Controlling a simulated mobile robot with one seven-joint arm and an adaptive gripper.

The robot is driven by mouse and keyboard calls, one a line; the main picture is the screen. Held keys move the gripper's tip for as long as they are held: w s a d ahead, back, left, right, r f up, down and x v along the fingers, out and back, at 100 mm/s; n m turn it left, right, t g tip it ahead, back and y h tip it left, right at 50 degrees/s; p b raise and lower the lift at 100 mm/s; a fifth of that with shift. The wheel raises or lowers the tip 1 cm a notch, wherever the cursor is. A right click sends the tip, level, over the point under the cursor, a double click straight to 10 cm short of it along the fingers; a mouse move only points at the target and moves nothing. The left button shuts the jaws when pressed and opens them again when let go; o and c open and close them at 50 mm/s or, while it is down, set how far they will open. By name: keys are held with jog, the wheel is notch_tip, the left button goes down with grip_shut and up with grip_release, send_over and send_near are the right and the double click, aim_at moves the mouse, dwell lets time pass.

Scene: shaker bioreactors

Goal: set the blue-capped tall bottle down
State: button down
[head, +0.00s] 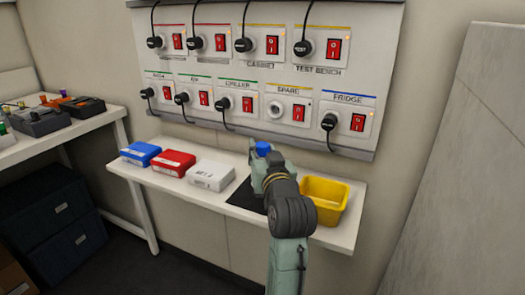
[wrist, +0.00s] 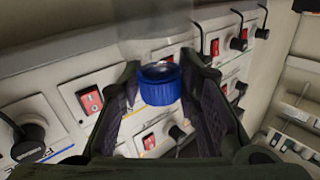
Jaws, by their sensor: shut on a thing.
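The tall bottle shows its blue cap (head: 263,148) just beyond my gripper (head: 262,165) in the head view; my arm hides most of its body there. In the wrist view the blue cap (wrist: 160,84) sits between the two dark fingers of my gripper (wrist: 160,100). A clear, faint part of the bottle (wrist: 150,45) shows above the cap in that picture. My gripper is shut on the bottle, over the narrow white shelf (head: 150,176). I cannot tell whether the bottle's base touches the shelf.
A dark mat (head: 245,194) lies on the shelf under my gripper. A yellow bin (head: 325,200) stands to its right. White (head: 211,175), red (head: 173,163) and blue (head: 141,153) boxes stand to its left. A switch panel (head: 225,68) with plugs and cords hangs behind.

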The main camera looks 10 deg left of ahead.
jog(key=c, duration=1.2)
grip_release()
jog(key=shift+s, duration=0.1)
jog(key=b+v, duration=0.8)
jog(key=v, duration=0.1)
jog(key=shift+f, duration=0.3)
